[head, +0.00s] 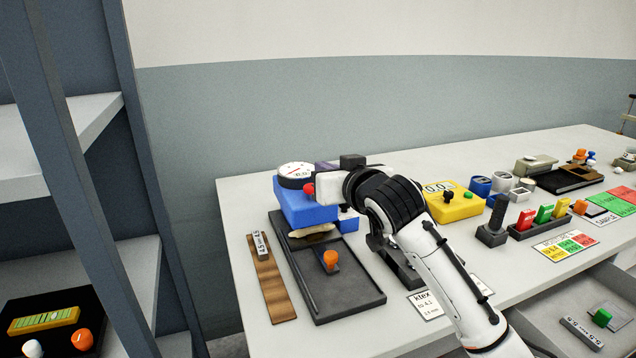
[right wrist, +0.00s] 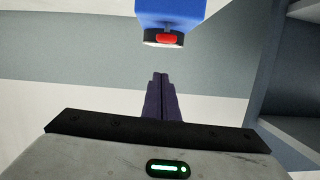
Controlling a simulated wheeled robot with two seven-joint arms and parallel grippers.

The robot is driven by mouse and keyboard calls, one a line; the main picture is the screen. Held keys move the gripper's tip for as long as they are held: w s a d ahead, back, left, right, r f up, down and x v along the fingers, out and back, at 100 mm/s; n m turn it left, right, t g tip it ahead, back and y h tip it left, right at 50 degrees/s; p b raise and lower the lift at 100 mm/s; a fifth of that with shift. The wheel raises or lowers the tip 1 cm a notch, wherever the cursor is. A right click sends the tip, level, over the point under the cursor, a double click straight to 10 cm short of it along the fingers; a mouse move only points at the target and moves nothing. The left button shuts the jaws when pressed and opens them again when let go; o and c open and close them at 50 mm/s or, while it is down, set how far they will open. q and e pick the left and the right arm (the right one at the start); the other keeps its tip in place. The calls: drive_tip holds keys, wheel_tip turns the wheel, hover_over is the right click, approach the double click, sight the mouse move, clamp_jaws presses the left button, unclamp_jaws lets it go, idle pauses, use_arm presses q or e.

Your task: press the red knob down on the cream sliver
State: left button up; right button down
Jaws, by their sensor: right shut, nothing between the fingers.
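The red knob (head: 309,189) sits at the right side of a blue thickness gauge (head: 300,210) with a round white dial (head: 296,170). The cream sliver (head: 312,231) lies at the gauge's foot, on a dark grey tray (head: 345,307). My right gripper (head: 325,166) is shut and empty, just right of the dial; its body partly covers the gauge. In the right wrist view its purple fingers (right wrist: 160,76) are together, apart from the red knob (right wrist: 167,39) and the blue gauge (right wrist: 168,12) beyond. The sliver is not seen there. My left gripper is not in view.
An orange-knobbed block (head: 331,261) stands on the tray. A wooden strip (head: 270,288) lies left of it. A yellow scale (head: 455,206), blue cups and coloured clips fill the table further right.

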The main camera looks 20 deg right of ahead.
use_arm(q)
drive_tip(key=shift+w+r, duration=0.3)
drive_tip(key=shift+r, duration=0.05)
use_arm(e)
drive_tip(key=w+f, duration=0.2)
drive_tip(key=f, duration=0.1)
drive_tip(key=w+f, duration=0.1)
drive_tip(key=f, duration=0.1)
drive_tip(key=shift+w+a, duration=0.2)
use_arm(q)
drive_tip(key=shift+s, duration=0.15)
use_arm(e)
drive_tip(key=shift+f, duration=0.9)
